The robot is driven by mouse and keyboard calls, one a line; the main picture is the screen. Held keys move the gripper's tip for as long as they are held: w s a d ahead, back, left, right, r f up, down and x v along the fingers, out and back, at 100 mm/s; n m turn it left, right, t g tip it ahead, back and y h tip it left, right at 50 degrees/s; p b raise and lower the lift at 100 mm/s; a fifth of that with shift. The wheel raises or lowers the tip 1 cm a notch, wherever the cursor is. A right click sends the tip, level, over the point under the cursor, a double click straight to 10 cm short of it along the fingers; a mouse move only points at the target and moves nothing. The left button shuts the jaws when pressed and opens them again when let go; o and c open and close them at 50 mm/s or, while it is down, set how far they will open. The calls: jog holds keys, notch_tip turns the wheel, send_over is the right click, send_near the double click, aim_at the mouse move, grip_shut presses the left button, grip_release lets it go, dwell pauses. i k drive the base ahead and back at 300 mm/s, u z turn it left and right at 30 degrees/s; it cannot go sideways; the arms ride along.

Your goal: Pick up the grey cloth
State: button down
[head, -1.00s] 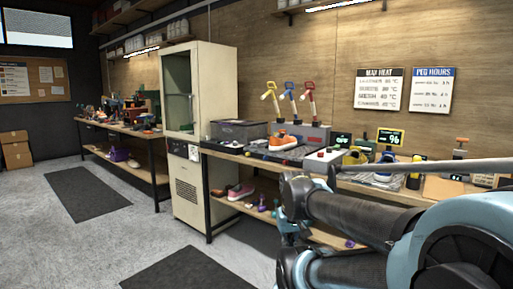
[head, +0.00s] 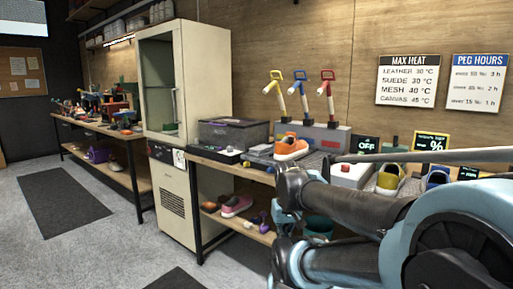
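I cannot make out a grey cloth in the head view. The main workbench (head: 222,160) runs to the right of the tall cabinet, and my arm hides part of its right side. My folded arm, black and light blue, fills the lower right. I cannot pick out my gripper's fingers in the head view.
A cream cabinet (head: 208,75) stands left. A dark mat (head: 65,203) lies on open floor.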

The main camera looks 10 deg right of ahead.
aim_at(262, 149)
jog(key=i, duration=0.5)
jog(key=k, duration=1.2)
jog(key=u, duration=0.6)
jog(key=i, duration=1.35)
jog(key=u, duration=0.15)
